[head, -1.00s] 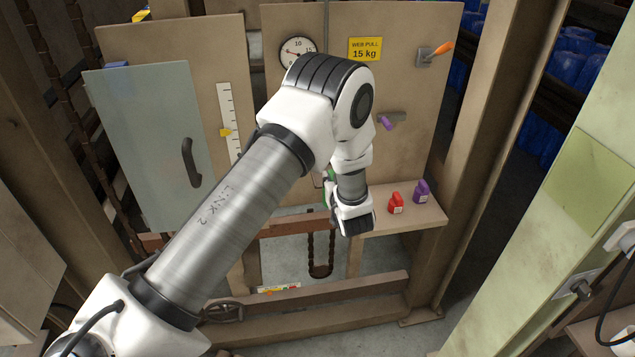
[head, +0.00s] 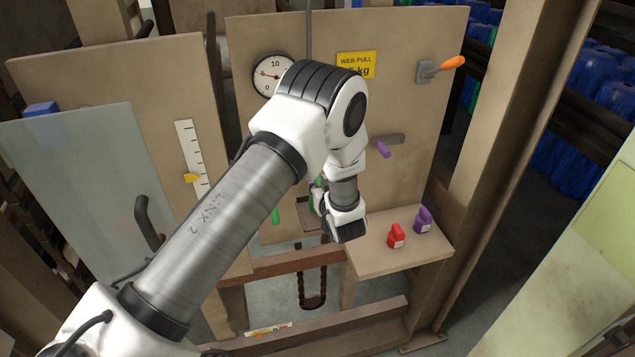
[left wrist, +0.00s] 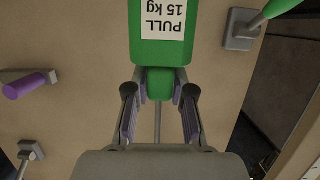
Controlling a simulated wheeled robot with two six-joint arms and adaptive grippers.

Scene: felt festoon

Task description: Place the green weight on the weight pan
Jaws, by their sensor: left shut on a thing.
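The green weight (left wrist: 160,48), labelled "PULL 15 kg", fills the top middle of the left wrist view. My left gripper (left wrist: 160,88) is shut on its narrower green part, one finger on each side. In the head view my left gripper (head: 317,203) is in front of the panel, left of the small shelf, and mostly hidden by my own arm. Only slivers of green show there. A dark flat plate (head: 306,213), apparently the weight pan, is partly visible just left of and behind the gripper. I cannot tell whether the weight touches it. My right gripper is not in view.
A red weight (head: 396,236) and a purple weight (head: 423,220) stand on the shelf (head: 375,262). A purple-handled lever (head: 383,149), an orange-handled lever (head: 453,63) and a green handle (head: 275,215) project from the panel. A dial (head: 268,76) is higher up.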

